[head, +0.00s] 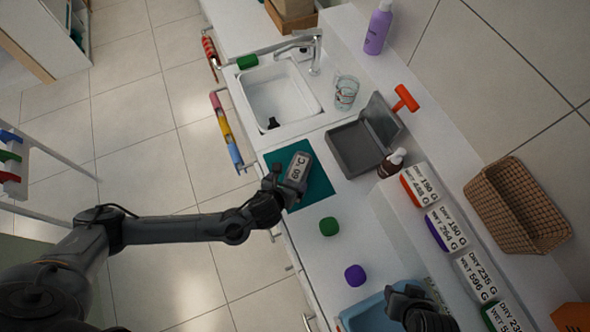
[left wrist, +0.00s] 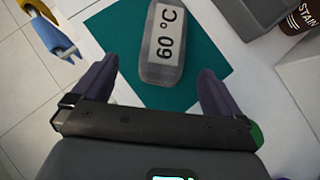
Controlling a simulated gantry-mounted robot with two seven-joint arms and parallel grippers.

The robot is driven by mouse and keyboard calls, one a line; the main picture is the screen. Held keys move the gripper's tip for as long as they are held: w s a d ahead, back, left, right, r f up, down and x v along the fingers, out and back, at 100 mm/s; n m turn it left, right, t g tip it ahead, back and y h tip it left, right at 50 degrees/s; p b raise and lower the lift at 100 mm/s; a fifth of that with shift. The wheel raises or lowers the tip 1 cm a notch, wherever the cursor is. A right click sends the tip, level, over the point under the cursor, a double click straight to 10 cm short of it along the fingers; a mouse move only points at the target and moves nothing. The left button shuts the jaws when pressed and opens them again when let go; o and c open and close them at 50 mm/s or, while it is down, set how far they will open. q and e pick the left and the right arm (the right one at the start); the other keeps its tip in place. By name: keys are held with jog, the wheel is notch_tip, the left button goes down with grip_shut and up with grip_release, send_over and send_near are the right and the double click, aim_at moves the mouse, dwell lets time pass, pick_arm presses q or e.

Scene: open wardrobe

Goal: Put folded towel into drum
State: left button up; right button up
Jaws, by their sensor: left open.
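My left gripper (head: 273,185) is open over the near-left part of a flat teal square (head: 313,188) on the white counter. In the left wrist view the open fingers (left wrist: 158,72) point towards a grey rounded block labelled "60 °C" (left wrist: 168,45), which lies on the teal square (left wrist: 120,30); no contact can be made out. The block also shows in the head view (head: 298,167). I cannot tell whether the teal square is the folded towel. No drum is recognisable. My right gripper (head: 415,305) is dark, over a blue tub (head: 372,312) at the bottom edge; its jaws are unclear.
A sink (head: 280,98) and an open grey box (head: 355,148) stand beyond the square. A brown bottle (head: 391,163), a green lump (head: 329,226) and a purple lump (head: 355,275) are nearby. Labelled bins (head: 446,228) and a wicker basket (head: 515,205) line the right.

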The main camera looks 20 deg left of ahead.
aim_at(297, 171)
pick_arm(q)
jog(key=shift+w+d+r+x, duration=0.1)
jog(key=shift+w+r+x, duration=0.05)
jog(key=shift+x, duration=1.6)
jog(key=shift+w+d+r+x, duration=0.15)
jog(key=shift+w+x, duration=0.05)
jog(key=shift+x, duration=1.55)
jog(key=shift+w+d+r+x, duration=0.1)
jog(key=shift+w+r+x, duration=0.05)
jog(key=shift+x, duration=1.6)
jog(key=c, duration=1.1)
jog(key=shift+r, duration=0.1)
